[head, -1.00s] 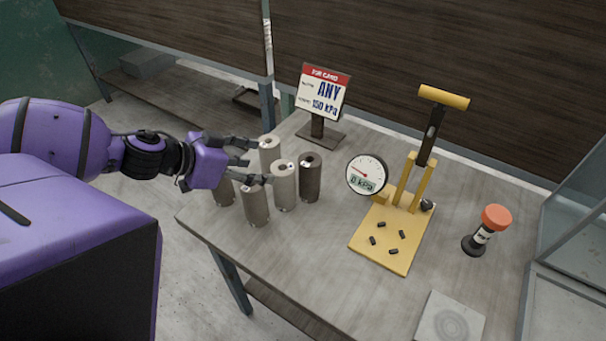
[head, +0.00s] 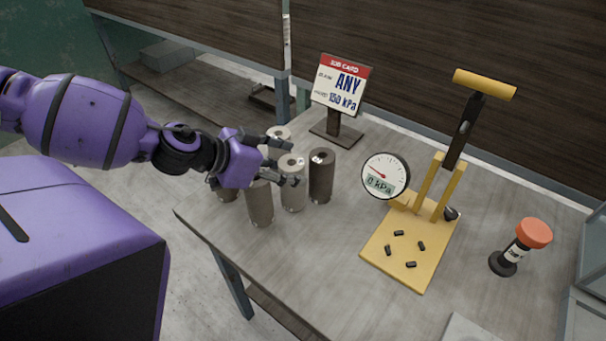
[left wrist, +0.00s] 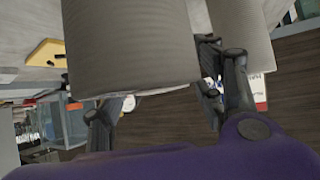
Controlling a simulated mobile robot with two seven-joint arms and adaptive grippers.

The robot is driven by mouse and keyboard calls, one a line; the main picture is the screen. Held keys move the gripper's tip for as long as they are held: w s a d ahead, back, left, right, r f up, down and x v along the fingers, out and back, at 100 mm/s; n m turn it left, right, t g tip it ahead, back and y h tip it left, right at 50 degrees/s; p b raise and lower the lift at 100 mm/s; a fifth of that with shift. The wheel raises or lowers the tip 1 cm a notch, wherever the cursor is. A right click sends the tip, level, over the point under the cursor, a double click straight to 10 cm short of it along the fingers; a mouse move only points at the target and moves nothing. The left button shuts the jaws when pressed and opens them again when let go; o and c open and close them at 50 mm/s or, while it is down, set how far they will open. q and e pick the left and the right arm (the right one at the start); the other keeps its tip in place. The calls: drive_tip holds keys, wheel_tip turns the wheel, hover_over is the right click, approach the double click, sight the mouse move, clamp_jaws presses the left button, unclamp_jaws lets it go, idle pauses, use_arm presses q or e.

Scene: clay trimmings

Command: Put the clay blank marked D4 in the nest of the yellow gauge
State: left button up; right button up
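Several clay blanks stand upright at the table's left: a grey one in front (head: 260,205), a pale one in the middle (head: 292,190), a pale one behind (head: 279,134), a dark one (head: 321,178) at right, and one largely hidden at left. I cannot read a D4 mark on any. My left gripper (head: 291,160) is open among them, its fingers reaching around the middle blank's top. In the left wrist view a large blank (left wrist: 140,45) partly covers one finger. The yellow gauge (head: 385,252) stands at right, its nest between small black pegs, empty. My right gripper is not in view.
A job card (head: 341,85) on a stand is behind the blanks. The gauge has a dial (head: 385,176) reading 0 kPa and a tall lever (head: 467,125). A red-topped stamp (head: 520,245) stands right of it.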

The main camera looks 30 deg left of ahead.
use_arm(q)
clamp_jaws()
idle(0.4)
